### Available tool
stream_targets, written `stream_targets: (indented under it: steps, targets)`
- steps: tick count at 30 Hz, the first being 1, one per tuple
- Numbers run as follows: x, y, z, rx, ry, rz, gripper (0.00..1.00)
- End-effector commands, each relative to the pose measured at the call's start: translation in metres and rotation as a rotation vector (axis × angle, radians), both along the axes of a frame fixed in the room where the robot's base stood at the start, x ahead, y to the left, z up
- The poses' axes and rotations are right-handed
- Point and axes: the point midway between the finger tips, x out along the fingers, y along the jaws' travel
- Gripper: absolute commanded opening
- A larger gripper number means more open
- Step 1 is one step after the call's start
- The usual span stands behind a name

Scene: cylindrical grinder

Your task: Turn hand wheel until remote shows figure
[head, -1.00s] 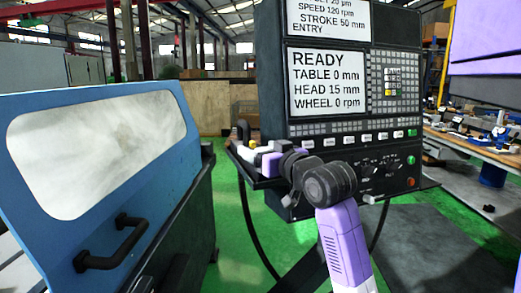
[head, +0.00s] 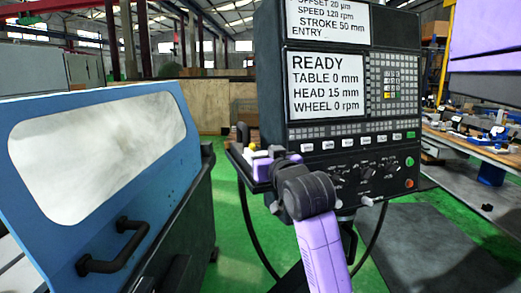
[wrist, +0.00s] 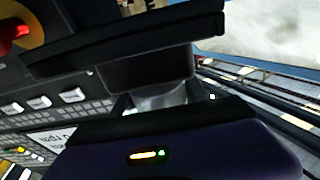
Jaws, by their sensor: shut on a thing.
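My gripper (head: 264,164) is at the left end of the ledge under the control console, seen largely from behind in the head view. In the wrist view my gripper (wrist: 160,92) is shut on a dark part (wrist: 150,70), seen only in pieces. I cannot tell whether it is the hand wheel or the remote. A red and yellow button (wrist: 20,30) is at the upper left there. No figure on a remote can be read. The console screen (head: 326,82) reads READY, TABLE 0 mm, HEAD 15 mm, WHEEL 0 rpm.
The console (head: 268,70) stands close behind my arm, with buttons and knobs along its lower face. A blue machine door (head: 150,105) with a black handle (head: 112,247) is at the left. Green floor (head: 228,220) lies open between them. A workbench (head: 470,146) is at the right.

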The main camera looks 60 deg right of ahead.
Motion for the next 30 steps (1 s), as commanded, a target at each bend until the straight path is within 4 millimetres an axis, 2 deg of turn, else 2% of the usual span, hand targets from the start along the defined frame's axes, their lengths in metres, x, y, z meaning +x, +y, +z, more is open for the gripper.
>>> stream_targets:
  steps: [11, 30]
  targets:
    - [-0.002, -0.002, -0.001, 0.003, 0.001, -0.318, 0.13]
    - [-0.019, -0.006, -0.004, 0.003, -0.001, -0.926, 0.13]
